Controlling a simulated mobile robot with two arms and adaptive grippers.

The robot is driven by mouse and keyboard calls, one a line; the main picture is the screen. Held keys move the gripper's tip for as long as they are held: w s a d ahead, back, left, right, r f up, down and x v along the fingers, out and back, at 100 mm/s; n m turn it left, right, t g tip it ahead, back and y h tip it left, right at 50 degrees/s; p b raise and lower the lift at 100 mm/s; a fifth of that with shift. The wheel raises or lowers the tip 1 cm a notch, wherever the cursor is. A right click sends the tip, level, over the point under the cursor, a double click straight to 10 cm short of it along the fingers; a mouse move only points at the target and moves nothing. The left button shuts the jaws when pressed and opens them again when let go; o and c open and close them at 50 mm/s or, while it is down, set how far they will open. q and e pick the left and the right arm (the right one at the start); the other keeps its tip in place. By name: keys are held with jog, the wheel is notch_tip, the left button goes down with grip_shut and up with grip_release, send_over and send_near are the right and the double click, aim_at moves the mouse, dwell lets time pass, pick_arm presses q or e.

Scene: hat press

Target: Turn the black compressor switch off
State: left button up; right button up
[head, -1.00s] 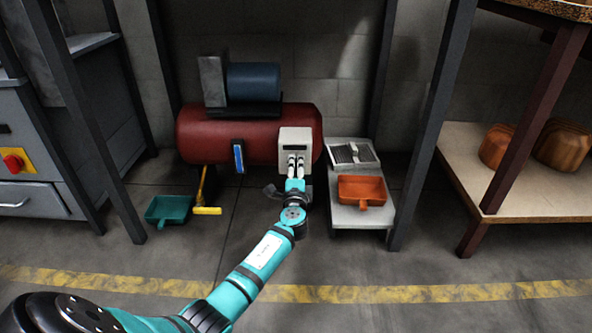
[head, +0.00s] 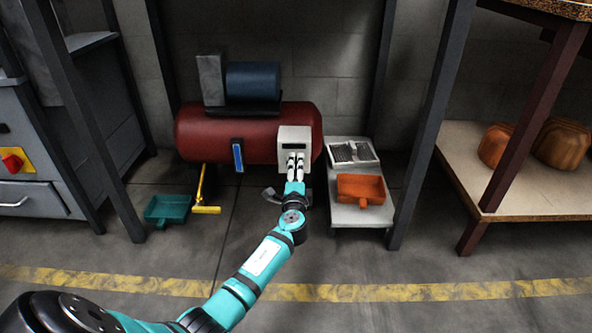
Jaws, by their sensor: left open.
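The compressor has a dark red tank (head: 225,135) with a blue motor (head: 252,82) on top. A light grey switch box (head: 304,135) is on the front right of the tank. A dark strip shows near the top of the box; the black switch itself cannot be made out clearly. My left gripper (head: 295,161) is open, with its fingertips in front of the lower face of the box. The fingers hide part of that face, and I cannot tell whether they touch it. My right gripper is not in view.
Dark frame posts (head: 432,125) stand on both sides. A low grey stand (head: 345,213) with an orange scoop (head: 361,189) is right of the gripper. A green dustpan (head: 167,210) and a yellow tool (head: 206,210) lie left. The floor in front is mostly clear.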

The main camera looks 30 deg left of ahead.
pick_arm(q)
jog(key=v, duration=0.6)
jog(key=shift+w, duration=0.1)
